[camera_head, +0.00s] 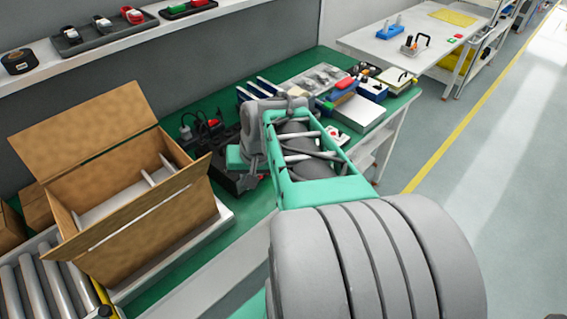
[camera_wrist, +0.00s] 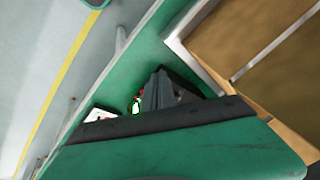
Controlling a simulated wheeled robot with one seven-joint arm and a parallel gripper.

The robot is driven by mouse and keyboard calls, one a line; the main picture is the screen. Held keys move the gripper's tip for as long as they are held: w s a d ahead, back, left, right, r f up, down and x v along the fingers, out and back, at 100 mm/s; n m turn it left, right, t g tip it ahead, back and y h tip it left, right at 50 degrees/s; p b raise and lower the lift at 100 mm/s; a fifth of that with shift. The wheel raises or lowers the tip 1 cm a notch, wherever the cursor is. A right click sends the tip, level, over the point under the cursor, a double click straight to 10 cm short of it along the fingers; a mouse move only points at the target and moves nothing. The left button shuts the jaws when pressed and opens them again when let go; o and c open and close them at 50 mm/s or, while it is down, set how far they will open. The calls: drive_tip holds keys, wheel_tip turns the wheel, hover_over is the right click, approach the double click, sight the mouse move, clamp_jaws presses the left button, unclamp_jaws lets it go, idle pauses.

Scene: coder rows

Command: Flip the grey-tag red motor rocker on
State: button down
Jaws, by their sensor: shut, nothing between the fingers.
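My gripper (camera_wrist: 158,90) shows in the wrist view as dark fingers closed together, with nothing visible between them. It points down over the green bench. A small red spot and a bright green spot (camera_wrist: 135,105) lie just left of the fingertips, partly hidden by the gripper body. I cannot tell whether the red spot is the motor rocker, and no grey tag can be read. In the head view a dark box (camera_head: 245,184) sits beneath my gripper's teal end, mostly covered by my arm. Whether the fingers touch anything is hidden.
An open cardboard box (camera_head: 135,215) stands left of my gripper. A black item with red parts and a cable (camera_head: 205,127) lies behind. A white box with a red button (camera_head: 334,133) is right of my arm. Boxes and tools crowd the bench's far end.

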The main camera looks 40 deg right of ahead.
drive_tip(key=s+d+f+m+t+b, duration=0.1)
drive_tip(key=d+m, duration=0.4)
drive_tip(key=d, duration=0.5)
drive_tip(key=s+d+f+m+t+b, duration=0.1)
drive_tip(key=d+m, duration=0.4)
drive_tip(key=d, duration=0.5)
wheel_tip(320, 180, down, 2)
drive_tip(key=s+t, duration=0.1)
drive_tip(key=t, duration=0.1)
drive_tip(key=shift+s+f+t, duration=0.15)
drive_tip(key=shift+s+t, duration=0.05)
drive_tip(key=shift+t, duration=0.2)
drive_tip(key=shift+d, duration=0.1)
drive_tip(key=x, duration=1)
drive_tip(key=shift+a+f+b, duration=0.1)
drive_tip(key=shift+a+b, duration=0.15)
drive_tip(key=shift+b, duration=0.1)
drive_tip(key=w, duration=0.2)
drive_tip(key=shift+w+a+f, duration=0.15)
drive_tip(key=shift+w+f, duration=0.05)
drive_tip(key=shift+w, duration=0.15)
drive_tip(key=shift+w+f, duration=0.1)
drive_tip(key=shift+w, duration=0.5)
